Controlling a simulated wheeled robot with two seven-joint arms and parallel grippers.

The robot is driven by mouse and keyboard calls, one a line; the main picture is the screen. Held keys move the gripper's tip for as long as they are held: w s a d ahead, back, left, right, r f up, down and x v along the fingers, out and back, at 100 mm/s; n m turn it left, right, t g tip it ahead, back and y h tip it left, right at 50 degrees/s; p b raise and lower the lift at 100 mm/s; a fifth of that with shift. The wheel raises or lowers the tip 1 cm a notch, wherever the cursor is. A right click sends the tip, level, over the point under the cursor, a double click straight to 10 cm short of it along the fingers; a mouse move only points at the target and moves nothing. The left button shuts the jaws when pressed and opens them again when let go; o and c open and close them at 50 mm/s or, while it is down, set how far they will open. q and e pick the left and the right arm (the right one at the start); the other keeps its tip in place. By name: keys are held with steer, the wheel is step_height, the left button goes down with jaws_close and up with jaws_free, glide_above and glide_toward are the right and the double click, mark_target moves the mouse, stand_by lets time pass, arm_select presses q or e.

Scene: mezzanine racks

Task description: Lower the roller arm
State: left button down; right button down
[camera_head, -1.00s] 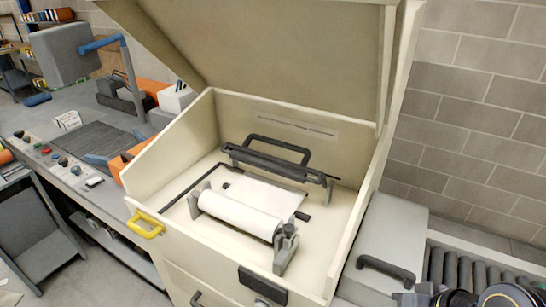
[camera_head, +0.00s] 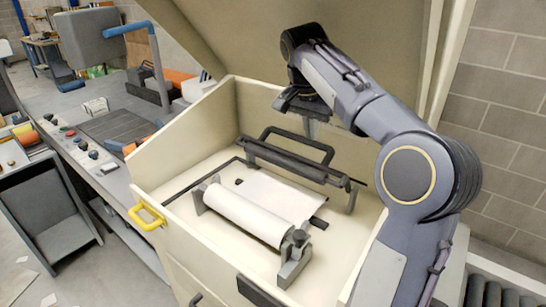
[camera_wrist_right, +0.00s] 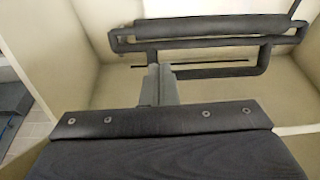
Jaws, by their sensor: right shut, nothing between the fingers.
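The roller arm (camera_head: 290,157) is a dark bar with a looped handle, raised at the back of an open cream cabinet (camera_head: 165,157). In front of it a white paper roll (camera_head: 245,212) lies on a holder, with a sheet running back beneath the bar. My right gripper (camera_head: 311,128) hangs above the roller arm's handle, shut and empty, apart from it as far as I can tell. In the right wrist view its fingers (camera_wrist_right: 158,85) point toward the roller arm (camera_wrist_right: 210,36), which crosses the top. My left gripper is not in view.
The cabinet's raised lid (camera_head: 240,45) stands behind my right arm. A yellow handle (camera_head: 147,216) is on the cabinet's left front. A workbench with knobs and a grey machine (camera_head: 108,38) stands to the left. A block wall is at the right.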

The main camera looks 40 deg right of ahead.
steer(key=shift+w+a, duration=0.1)
steer(key=shift+w, duration=0.4)
steer(key=x, duration=1)
